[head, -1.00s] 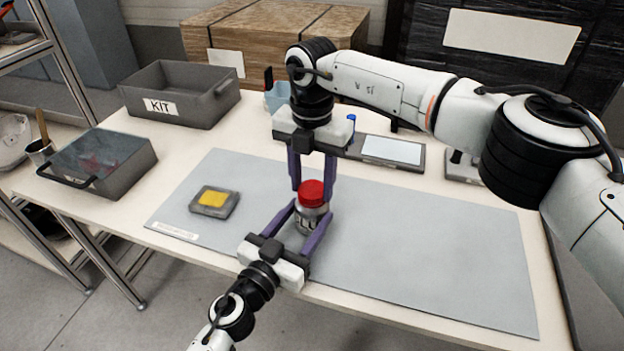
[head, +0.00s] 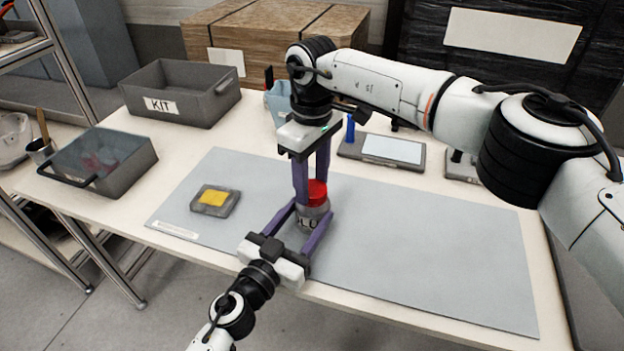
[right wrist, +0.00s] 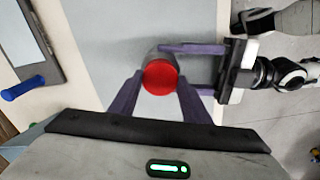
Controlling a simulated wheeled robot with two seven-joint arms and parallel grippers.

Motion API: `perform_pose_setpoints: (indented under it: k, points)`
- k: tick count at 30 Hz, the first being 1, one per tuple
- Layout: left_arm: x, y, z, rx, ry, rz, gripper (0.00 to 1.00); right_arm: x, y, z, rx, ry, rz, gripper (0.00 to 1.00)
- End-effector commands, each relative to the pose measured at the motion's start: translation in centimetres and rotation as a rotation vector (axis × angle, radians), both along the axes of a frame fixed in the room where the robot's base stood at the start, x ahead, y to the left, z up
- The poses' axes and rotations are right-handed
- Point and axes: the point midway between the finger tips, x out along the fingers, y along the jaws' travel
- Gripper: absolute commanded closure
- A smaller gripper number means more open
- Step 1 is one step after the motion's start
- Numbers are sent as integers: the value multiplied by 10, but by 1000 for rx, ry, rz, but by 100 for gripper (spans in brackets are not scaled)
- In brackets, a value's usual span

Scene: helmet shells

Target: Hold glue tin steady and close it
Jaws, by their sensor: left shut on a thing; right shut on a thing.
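The glue tin (head: 312,220) stands upright on the grey mat, with its red lid (head: 317,192) on top. The lid also shows as a red disc in the right wrist view (right wrist: 160,77). My left gripper (head: 306,230) comes in low from the front and is shut around the tin's body, one finger on each side. My right gripper (head: 314,195) points down from above and is shut on the red lid. Its near finger hides part of the lid in the head view. Whether the lid sits fully down I cannot tell.
The grey mat (head: 430,250) is mostly clear to the right. A small grey box with a yellow pad (head: 214,199) lies left of the tin. A KIT bin (head: 182,95), a lidded grey box (head: 100,160) and a light blue container (head: 278,100) stand farther back.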

Motion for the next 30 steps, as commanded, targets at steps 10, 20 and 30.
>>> perform_pose_setpoints:
  k: [10,20,30]
  points:
    - [0,1,-2,1,3,1,100,0,1,1,1,0,-8,49]
    - [0,0,-1,1,3,1,100,0,0,1,0,0,-7,38]
    - [0,0,-1,1,2,1,100,1,0,34,1,-4,-7,38]
